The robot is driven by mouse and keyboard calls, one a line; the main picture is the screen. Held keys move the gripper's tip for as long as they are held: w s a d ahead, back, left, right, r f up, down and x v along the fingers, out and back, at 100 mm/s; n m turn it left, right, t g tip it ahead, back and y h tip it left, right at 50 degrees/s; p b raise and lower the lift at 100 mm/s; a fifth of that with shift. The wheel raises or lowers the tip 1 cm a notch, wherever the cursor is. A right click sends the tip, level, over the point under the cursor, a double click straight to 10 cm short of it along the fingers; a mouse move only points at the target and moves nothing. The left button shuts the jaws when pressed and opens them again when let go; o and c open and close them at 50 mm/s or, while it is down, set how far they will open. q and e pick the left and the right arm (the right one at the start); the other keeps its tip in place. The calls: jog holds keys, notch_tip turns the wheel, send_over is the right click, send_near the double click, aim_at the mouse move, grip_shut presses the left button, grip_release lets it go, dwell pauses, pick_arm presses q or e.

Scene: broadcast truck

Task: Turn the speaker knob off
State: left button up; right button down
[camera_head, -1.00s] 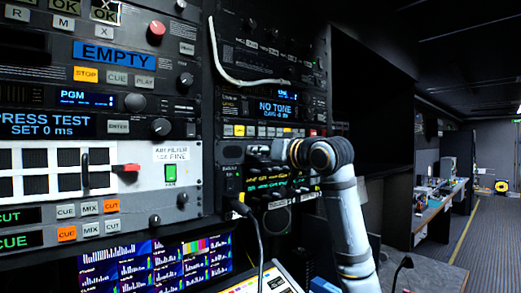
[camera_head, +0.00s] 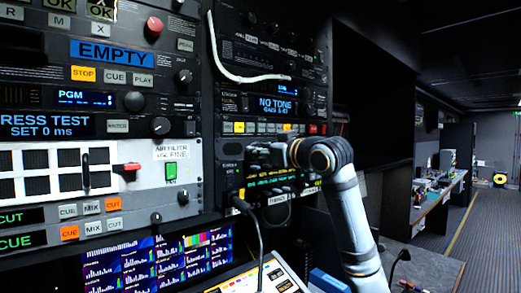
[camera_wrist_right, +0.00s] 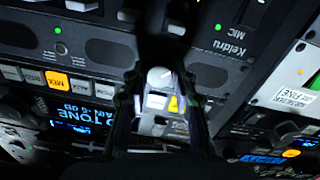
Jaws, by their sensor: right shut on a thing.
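My right gripper (camera_head: 258,154) is at the rack panel just below the row of small lit buttons, reaching in from the right. In the right wrist view its two dark fingers (camera_wrist_right: 160,88) are closed around a small grey round knob (camera_wrist_right: 160,77), one finger on each side. The knob sits between two dark oval speaker grilles (camera_wrist_right: 110,52) on the panel. In the head view the gripper hides the knob. The knob's exact pointer angle is hard to read. My left gripper is not in view.
A black cable (camera_head: 258,230) hangs from a plug just below my gripper. A white cable (camera_head: 222,60) loops across the rack above. A console with a lit screen (camera_head: 262,280) stands below. The floor (camera_head: 440,245) at right is open.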

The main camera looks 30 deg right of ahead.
jog(key=shift+f, duration=0.15)
jog(key=c, duration=1.1)
grip_release()
jog(key=shift+o, duration=0.2)
jog(key=shift+s, duration=0.1)
jog(key=s, duration=0.7)
jog(key=shift+s+d, duration=0.15)
